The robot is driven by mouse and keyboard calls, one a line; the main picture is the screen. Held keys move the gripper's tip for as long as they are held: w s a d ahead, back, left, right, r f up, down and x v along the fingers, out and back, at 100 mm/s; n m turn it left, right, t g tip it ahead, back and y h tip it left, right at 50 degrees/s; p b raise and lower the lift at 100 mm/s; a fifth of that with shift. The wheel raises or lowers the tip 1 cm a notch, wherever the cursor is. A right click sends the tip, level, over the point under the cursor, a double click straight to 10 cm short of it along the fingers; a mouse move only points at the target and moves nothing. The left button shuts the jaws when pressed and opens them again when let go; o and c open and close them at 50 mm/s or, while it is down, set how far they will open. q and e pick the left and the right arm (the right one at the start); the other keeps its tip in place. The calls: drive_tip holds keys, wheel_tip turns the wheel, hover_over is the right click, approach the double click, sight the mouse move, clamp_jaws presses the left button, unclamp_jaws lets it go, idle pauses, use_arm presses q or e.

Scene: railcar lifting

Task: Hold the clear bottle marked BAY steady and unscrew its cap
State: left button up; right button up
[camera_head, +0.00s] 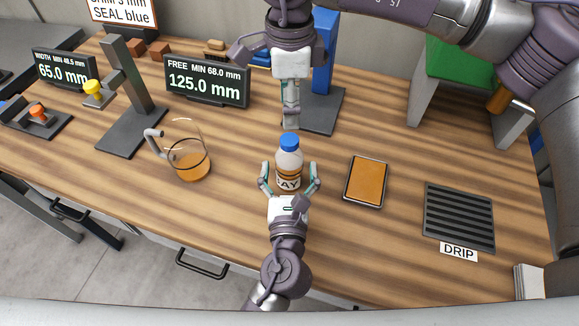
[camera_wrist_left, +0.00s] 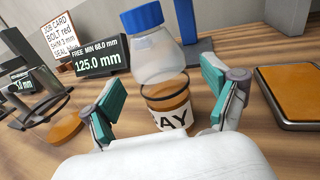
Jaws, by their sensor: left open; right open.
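The clear bottle (camera_head: 289,164) stands upright on the wooden bench, with a blue cap (camera_head: 289,142) on it and orange contents low inside. Its white label reads "AY", the first letter being hidden. The left wrist view shows the bottle (camera_wrist_left: 158,62), its blue cap (camera_wrist_left: 142,17) and the label close up. My left gripper (camera_head: 289,178) is open, its fingers on either side of the bottle's lower part, with gaps visible in the left wrist view (camera_wrist_left: 165,100). My right gripper (camera_head: 290,118) points down just above and behind the cap, apart from it; its fingers appear close together from this side.
A glass jug (camera_head: 188,162) with orange liquid stands left of the bottle. An orange-topped tray (camera_head: 366,181) and a DRIP grate (camera_head: 459,217) lie to the right.

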use_arm(q)
drive_tip(key=shift+w, duration=1.2)
clamp_jaws()
